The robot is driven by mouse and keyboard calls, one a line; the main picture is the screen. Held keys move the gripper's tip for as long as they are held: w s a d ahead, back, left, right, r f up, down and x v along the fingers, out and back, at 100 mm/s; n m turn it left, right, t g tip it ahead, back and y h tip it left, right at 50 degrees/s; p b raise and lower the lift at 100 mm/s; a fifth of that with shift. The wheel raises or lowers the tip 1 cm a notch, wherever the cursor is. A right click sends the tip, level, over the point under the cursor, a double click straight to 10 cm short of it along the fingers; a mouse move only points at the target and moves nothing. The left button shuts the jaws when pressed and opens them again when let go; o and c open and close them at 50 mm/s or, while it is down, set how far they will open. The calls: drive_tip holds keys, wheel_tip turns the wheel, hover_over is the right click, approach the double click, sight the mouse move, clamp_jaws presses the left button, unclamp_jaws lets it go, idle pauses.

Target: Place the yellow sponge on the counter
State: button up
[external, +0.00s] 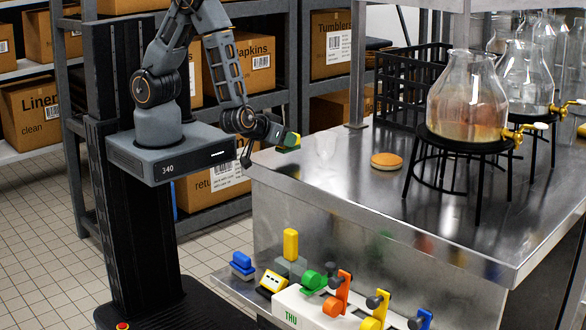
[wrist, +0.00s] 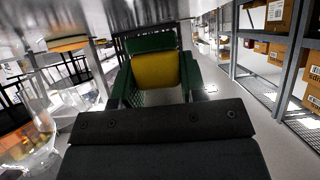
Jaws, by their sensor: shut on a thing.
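The yellow sponge (external: 289,146) has a green layer. It is between the fingers of my gripper (external: 280,136), which is shut on it, at the left edge of the steel counter (external: 345,205). I cannot tell whether the sponge touches the counter. In the wrist view the sponge (wrist: 155,72) shows its yellow face and green layer beyond the dark gripper body. The counter (wrist: 50,12) shows at the top left there.
A round orange-topped disc (external: 387,159) lies on the counter. A glass dispenser (external: 466,95) with a brass tap stands on a black stand, with another behind it. A black crate (external: 405,85) is at the back. The counter's front left is clear. Colored levers (external: 345,290) are below.

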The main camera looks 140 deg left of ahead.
drive_tip(key=shift+f, duration=1.1)
drive_tip(key=shift+f, duration=0.15)
drive_tip(key=o, duration=0.9)
